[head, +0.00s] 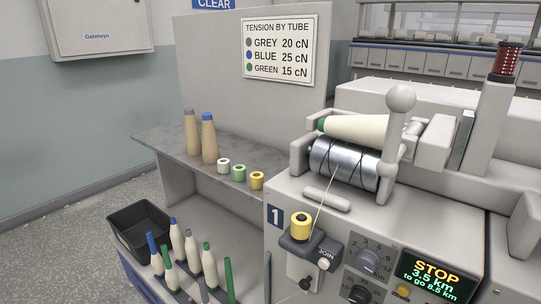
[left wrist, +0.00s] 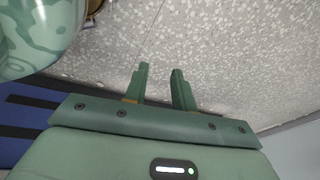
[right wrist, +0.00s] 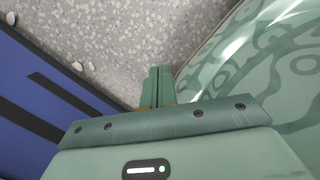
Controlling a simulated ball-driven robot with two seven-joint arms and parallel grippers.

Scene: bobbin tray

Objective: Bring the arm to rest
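Neither of my arms shows in the head view. In the left wrist view my left gripper (left wrist: 160,72) has its two green fingers apart with nothing between them, over speckled floor. In the right wrist view my right gripper (right wrist: 157,72) has its fingers together with nothing visible between them, also over the floor. My rounded, green patterned body is beside both grippers. In the head view a yarn package (head: 360,127) with a green tube end lies on the metal drum (head: 343,163). A yellow bobbin (head: 301,225) stands in the holder, with a thread running up from it.
Two brown cones (head: 209,140) and white, green and yellow small bobbins (head: 257,181) stand on the grey shelf (head: 160,137). Several cones and tubes stand below, beside a black bin (head: 128,240). The display (head: 436,276) reads STOP. A tension sign (head: 279,50) hangs behind.

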